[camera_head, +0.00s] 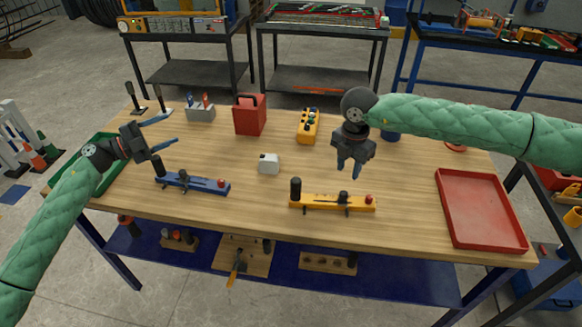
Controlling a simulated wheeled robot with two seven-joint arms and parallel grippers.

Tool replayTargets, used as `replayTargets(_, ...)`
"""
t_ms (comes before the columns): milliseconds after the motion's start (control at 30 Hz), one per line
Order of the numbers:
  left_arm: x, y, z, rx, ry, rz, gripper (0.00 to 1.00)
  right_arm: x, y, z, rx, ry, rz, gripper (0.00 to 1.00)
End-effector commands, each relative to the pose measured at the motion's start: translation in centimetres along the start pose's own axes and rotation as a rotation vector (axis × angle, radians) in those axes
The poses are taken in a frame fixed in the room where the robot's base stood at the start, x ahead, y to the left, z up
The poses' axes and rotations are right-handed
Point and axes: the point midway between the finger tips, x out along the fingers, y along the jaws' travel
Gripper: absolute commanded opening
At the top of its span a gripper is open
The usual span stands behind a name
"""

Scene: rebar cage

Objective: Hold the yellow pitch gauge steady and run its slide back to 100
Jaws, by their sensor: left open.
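The yellow pitch gauge (322,202) lies on the table near its front edge, right of centre. It has a tall black post (296,188) at its left end, a red knob (369,198) at its right end and small dark parts along the bar. Its scale is too small to read. My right gripper (348,170) hangs above and behind the gauge, fingers pointing down and a little apart, with nothing between them. My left gripper (174,127) is open and empty at the table's left side, beyond the blue gauge, well away from the yellow one.
A similar blue gauge (200,184) lies at left. A small white block (268,164), a red container (250,115), a yellow box with knobs (308,126) and a grey holder (201,113) stand behind. A red tray (443,190) is at right, a green tray (107,183) at left.

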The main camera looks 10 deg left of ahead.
Motion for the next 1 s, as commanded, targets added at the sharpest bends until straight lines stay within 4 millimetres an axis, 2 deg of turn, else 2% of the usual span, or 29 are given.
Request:
replayTargets(33, 1.6, 0.5, -0.8, 0.027, 0.031, 0.03, 0.55, 0.0, 0.0, 0.0, 0.0, 0.0, 0.0, 0.36)
replayTargets(200, 6.5, 3.1, -3.4, 0.129, 0.13, 0.147, 0.55, 0.0, 0.0, 0.0, 0.0, 0.0, 0.0, 0.36)
replayTargets(500, 13.8, 7.5, -8.0, 0.324, 0.304, 0.359, 0.55, 0.0, 0.0, 0.0, 0.0, 0.0, 0.0, 0.36)
replayTargets(800, 19.3, 11.5, -12.2, 0.541, 0.466, 0.578, 0.55, 0.0, 0.0, 0.0, 0.0, 0.0, 0.0, 0.36)
replayTargets(1000, 21.9, 13.8, -14.3, 0.694, 0.563, 0.732, 0.55, 0.0, 0.0, 0.0, 0.0, 0.0, 0.0, 0.36)
